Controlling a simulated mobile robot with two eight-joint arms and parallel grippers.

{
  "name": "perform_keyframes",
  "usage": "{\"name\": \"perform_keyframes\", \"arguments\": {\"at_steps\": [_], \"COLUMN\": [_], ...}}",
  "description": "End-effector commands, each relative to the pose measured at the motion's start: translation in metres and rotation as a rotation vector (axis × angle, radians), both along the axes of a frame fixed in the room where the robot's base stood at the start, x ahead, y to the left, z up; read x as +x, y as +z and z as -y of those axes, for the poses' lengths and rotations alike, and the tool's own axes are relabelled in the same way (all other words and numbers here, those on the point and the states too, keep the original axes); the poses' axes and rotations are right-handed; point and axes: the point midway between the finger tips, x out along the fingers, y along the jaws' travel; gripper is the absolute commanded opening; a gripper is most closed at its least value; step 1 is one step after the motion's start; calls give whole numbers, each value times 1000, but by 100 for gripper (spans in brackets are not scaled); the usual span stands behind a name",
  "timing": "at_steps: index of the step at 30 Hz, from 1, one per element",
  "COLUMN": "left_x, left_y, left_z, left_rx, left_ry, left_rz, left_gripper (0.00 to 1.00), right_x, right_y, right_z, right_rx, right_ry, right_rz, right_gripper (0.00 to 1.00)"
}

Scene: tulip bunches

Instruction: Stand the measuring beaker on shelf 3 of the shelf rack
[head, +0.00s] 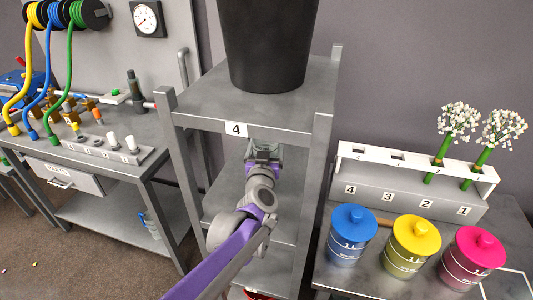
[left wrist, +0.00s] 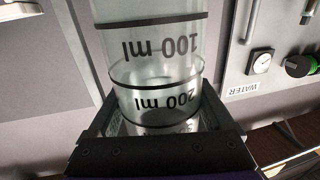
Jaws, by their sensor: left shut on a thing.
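The clear measuring beaker (left wrist: 155,75), with black 100 ml and 200 ml marks, is between the jaws of my left gripper (left wrist: 155,135), which is shut on it. Its marks read upside down in the left wrist view. In the head view my left gripper (head: 263,150) reaches into the shelf rack (head: 322,140), just under the board labelled 4 (head: 236,129). The beaker is hidden there. A shelf (head: 222,190) lies below, partly covered by my arm; no number shows on it. I cannot tell whether the beaker touches it. My right gripper is not in view.
A large black bin (head: 268,45) stands on the rack's top board. Rack posts flank my arm. At right, a table holds blue (head: 353,235), yellow (head: 410,245) and pink (head: 473,257) lidded jars and a numbered white holder (head: 415,190) with flowers. A workbench (head: 90,145) with hoses stands left.

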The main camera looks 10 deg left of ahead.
Motion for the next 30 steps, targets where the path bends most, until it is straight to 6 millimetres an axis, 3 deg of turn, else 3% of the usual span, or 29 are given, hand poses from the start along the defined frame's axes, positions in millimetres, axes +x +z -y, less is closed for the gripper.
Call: {"name": "perform_keyframes", "arguments": {"at_steps": [5,17,18,20,30], "left_x": [0,0,0,0,-1], "left_y": [-24,-29,-29,-29,-23], "left_z": [0,0,0,0,0], "left_rx": [0,0,-1,-1,0], "left_ry": [0,0,0,0,0], "left_rz": [0,0,0,0,0], "left_gripper": [5,5,89,99,100], "right_x": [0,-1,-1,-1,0], "right_y": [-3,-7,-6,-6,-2], "right_z": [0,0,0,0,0], "right_rx": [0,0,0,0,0], "right_ry": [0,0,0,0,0], "right_rz": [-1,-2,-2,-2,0], "right_gripper": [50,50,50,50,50]}}
